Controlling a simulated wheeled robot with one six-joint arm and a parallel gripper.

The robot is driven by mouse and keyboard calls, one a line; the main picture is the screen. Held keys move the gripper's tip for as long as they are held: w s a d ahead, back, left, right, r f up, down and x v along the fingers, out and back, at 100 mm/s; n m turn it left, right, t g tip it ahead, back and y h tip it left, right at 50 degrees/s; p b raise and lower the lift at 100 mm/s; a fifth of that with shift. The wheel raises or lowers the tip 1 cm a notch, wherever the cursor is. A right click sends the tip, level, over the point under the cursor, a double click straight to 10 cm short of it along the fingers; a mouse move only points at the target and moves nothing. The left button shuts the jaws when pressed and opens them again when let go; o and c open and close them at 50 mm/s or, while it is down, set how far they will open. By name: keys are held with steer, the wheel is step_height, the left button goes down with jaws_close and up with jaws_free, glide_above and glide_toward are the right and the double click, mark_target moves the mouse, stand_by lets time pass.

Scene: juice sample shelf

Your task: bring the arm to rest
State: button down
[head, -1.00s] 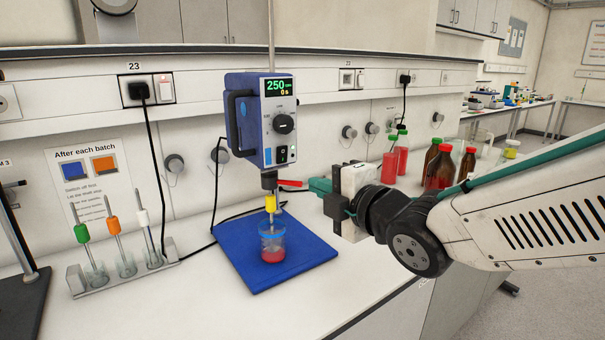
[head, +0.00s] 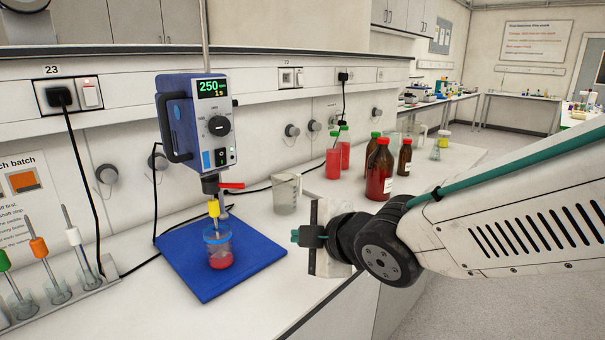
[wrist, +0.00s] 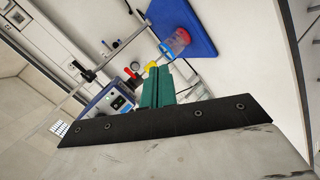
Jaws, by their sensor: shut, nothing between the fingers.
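My gripper (head: 296,237) is at the right of the blue mat in the head view, in the air near the bench's front edge. Its green fingers (wrist: 158,88) are shut with nothing between them in the wrist view. The blue stirrer (head: 197,125) stands at the left and its display reads 250 and 1 s. Below it a beaker with red liquid (head: 219,259) stands on the blue mat (head: 190,284), with a yellow-collared shaft reaching into it. The gripper is apart from all of these.
A glass jug (head: 287,194) stands behind my gripper. Red-capped and green-capped bottles (head: 379,172) stand farther right, behind my arm. A rack of coloured-handled tools (head: 62,298) is at the lower left. The floor (head: 440,310) in front of the bench looks clear.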

steer(key=s+d+f+m+g+h, duration=0.2)
steer(key=s+d+m+g+h, duration=0.15)
steer(key=d+m, duration=0.4)
steer(key=s+d+f+m+g+h, duration=0.25)
steer(key=s+d+m, duration=0.25)
steer(key=d, duration=0.5)
steer(key=s+d+r+m+g+h, duration=0.1)
steer(key=s+d+r+m+g, duration=0.1)
steer(key=s+d+m, duration=0.6)
steer(key=s+d+r, duration=0.1)
steer(key=s+d, duration=0.1)
steer(key=s, duration=0.2)
steer(key=shift+d+m+g+h, duration=0.2)
steer(key=shift+m+g+h, duration=0.1)
steer(key=shift+m, duration=0.05)
